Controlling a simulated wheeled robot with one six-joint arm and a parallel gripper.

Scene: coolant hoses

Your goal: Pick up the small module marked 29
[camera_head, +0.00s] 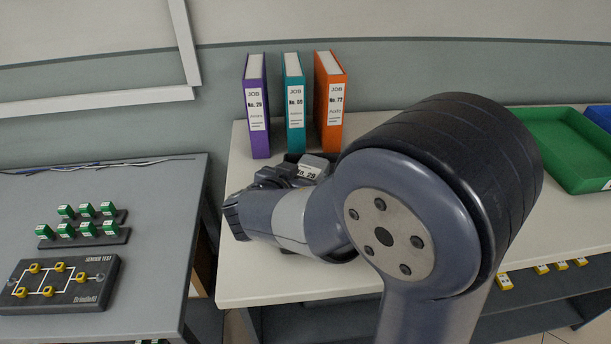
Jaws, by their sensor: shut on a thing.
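The small module (311,174) is a grey block with a white label that reads No. 29. It shows just beyond my wrist, in front of the teal and orange binders. My gripper (297,167) is shut on the module, with its dark jaws at the module's left side. My large forearm and wrist links cover the area in front of and to the right of it. The module's underside is hidden, so I cannot tell whether it touches the white table (262,284).
Purple (257,105), teal (294,104) and orange (330,102) binders stand upright behind my gripper. A green tray (569,170) is at the right. On the left grey table (165,200) are a sensor test board (60,284) and racks of small green modules (87,228).

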